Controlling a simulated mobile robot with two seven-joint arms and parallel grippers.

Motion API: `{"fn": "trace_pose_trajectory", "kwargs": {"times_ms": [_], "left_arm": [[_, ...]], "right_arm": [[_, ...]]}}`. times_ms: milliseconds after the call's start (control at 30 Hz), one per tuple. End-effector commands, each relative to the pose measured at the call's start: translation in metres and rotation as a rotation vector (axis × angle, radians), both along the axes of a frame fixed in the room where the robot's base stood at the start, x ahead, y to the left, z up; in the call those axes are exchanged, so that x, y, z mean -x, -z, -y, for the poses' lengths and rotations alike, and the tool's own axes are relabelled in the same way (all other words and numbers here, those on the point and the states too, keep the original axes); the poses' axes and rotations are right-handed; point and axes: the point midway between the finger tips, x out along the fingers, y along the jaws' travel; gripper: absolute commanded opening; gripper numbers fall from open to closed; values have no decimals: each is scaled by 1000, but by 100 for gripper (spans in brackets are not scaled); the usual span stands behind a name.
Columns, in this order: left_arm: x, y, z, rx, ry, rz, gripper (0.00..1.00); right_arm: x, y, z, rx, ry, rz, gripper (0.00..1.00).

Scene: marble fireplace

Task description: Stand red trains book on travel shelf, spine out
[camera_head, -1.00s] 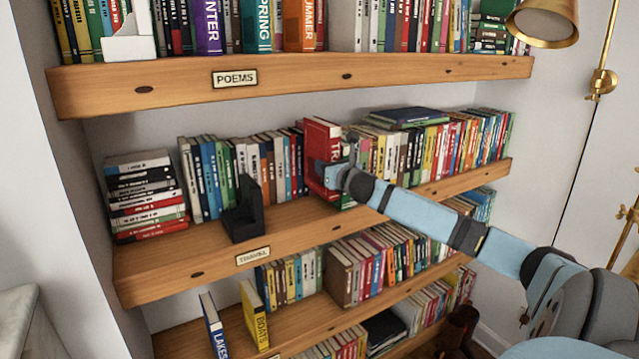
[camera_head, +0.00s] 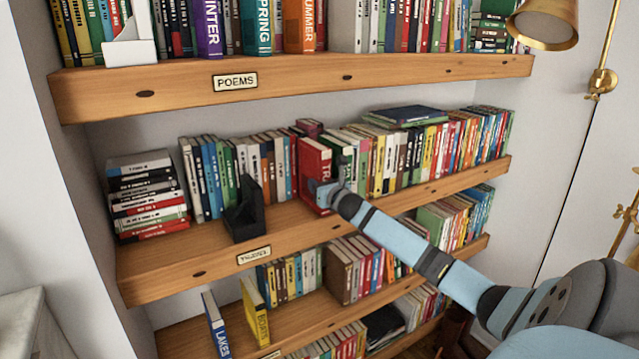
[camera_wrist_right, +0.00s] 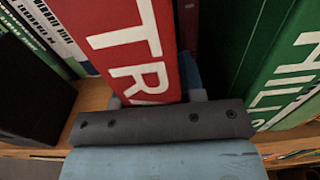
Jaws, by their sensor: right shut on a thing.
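The red trains book (camera_head: 314,167) stands about upright at the front of the travel shelf (camera_head: 205,259), the board with the small label, in the head view. Its red face with white letters "TR" fills the upper middle of the right wrist view (camera_wrist_right: 125,40). My right gripper (camera_head: 327,194) is shut on the book near its lower part. I cannot tell whether the book's bottom rests on the board. My left gripper is not in view.
A black bookend (camera_head: 243,210) stands left of the book, with bare board between. A row of books (camera_head: 235,165) stands behind, and a green book (camera_wrist_right: 290,70) is close on the right in the wrist view. The poems shelf (camera_head: 300,85) is above.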

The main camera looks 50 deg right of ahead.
Motion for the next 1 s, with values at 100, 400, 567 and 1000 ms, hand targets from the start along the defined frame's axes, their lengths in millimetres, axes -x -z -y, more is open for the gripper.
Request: {"fn": "trace_pose_trajectory", "kwargs": {"times_ms": [100,400,567,1000], "left_arm": [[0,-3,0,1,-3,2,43],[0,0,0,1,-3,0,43],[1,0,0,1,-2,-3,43],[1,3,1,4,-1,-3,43]], "right_arm": [[-1,-2,1,2,0,6,0],[-1,2,1,3,-1,4,0],[-1,3,1,3,0,1,62],[12,3,-3,3,-1,0,62]]}}
